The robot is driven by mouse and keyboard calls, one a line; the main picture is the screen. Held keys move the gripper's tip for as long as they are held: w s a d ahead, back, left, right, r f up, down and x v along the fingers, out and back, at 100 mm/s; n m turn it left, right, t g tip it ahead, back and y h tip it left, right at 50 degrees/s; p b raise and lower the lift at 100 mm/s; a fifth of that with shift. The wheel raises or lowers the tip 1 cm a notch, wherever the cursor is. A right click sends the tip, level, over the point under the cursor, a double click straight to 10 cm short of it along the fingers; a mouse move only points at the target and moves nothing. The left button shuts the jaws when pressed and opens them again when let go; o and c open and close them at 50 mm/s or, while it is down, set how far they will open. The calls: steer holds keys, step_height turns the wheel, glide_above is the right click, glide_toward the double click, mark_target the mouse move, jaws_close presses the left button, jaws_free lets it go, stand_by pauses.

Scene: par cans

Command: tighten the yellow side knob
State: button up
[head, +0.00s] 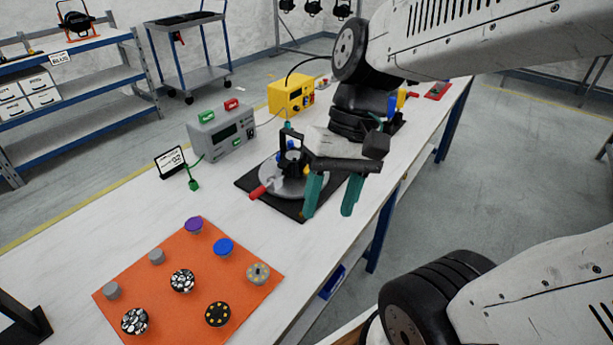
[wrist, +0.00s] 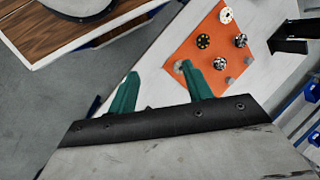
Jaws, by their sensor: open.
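My gripper (head: 332,212) has two teal fingers, spread apart and empty, hanging over the right edge of a black mat (head: 262,205). A fixture with a grey round base (head: 276,186) stands on this mat, left of my fingers. It has a red knob (head: 258,192) at the front left and a dark upright part with some blue. A small yellow part (head: 402,99) shows farther back, beside my wrist; I cannot tell if it is the yellow side knob. My arm hides part of that area. In the wrist view my open fingers (wrist: 160,75) have nothing between them.
An orange mat (head: 240,262) with several round discs and knobs lies at the near left of the white table. A grey box (head: 222,139), a yellow box (head: 291,98) and a small sign (head: 171,162) stand along the back. Bare tabletop lies between the mats.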

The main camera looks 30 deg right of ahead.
steer(key=w+d+f+m+t+y, duration=0.1)
steer(key=w+f+m+t+y, duration=0.25)
steer(key=w+m+y, duration=0.35)
steer(key=w+d+f+m+t+y, duration=0.25)
steer(key=w+f+m+y, duration=0.2)
steer(key=w, duration=0.45)
steer(key=w+d+f+m+t+h, duration=0.1)
steer(key=d+f+m+t+h, duration=0.1)
steer(key=d+f+m+t, duration=0.2)
steer(key=w+d+f+m+t+h, duration=0.2)
steer(key=d+f+m+t+h, duration=0.1)
steer(key=d+f+m+t, duration=0.1)
steer(key=w+d+f+m+t+h, duration=0.2)
steer(key=d+f+m+t+h, duration=0.1)
steer(key=d+f+m+t, duration=0.1)
steer(key=shift+w+d+f+m, duration=0.1)
steer(key=shift+d+f+m, duration=0.3)
steer(key=shift+d, duration=0.45)
steer(key=shift+w+d+f+m, duration=0.1)
steer(key=shift+d+f+m, duration=0.05)
steer(key=shift+d+f, duration=0.55)
steer(key=shift+w+d+h, duration=0.1)
steer(key=shift+w+h, duration=0.15)
steer(key=x, duration=0.7)
steer(key=shift+w+r, duration=0.1)
steer(key=shift+r, duration=0.05)
